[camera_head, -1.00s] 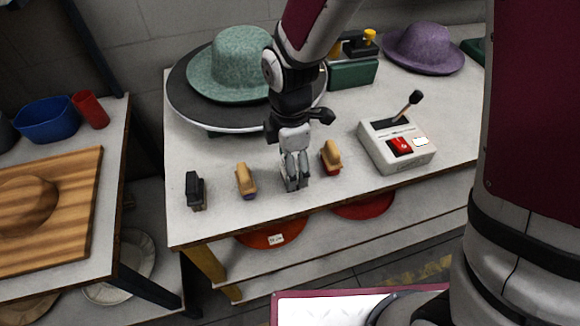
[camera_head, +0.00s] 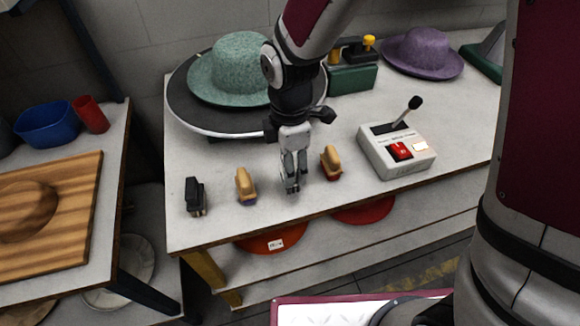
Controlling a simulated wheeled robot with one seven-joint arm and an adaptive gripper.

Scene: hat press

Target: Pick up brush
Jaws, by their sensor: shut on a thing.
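My gripper (camera_head: 291,180) points down at the front part of the white table, in the row of brushes. It is shut on a brush that is mostly hidden by the fingers. I cannot tell its colour or whether it touches the table. To the left stand a tan brush (camera_head: 245,184) with a purplish base and a black brush (camera_head: 195,195). Close to the right stands another tan brush (camera_head: 331,162) with a red base. These three are apart from the gripper.
A control box (camera_head: 396,158) with a lever and red switch stands to the right. Behind are a green hat (camera_head: 232,68) on a round dark plate (camera_head: 190,115), a green device (camera_head: 352,78) and a purple hat (camera_head: 424,50). The table's front edge is close to the gripper.

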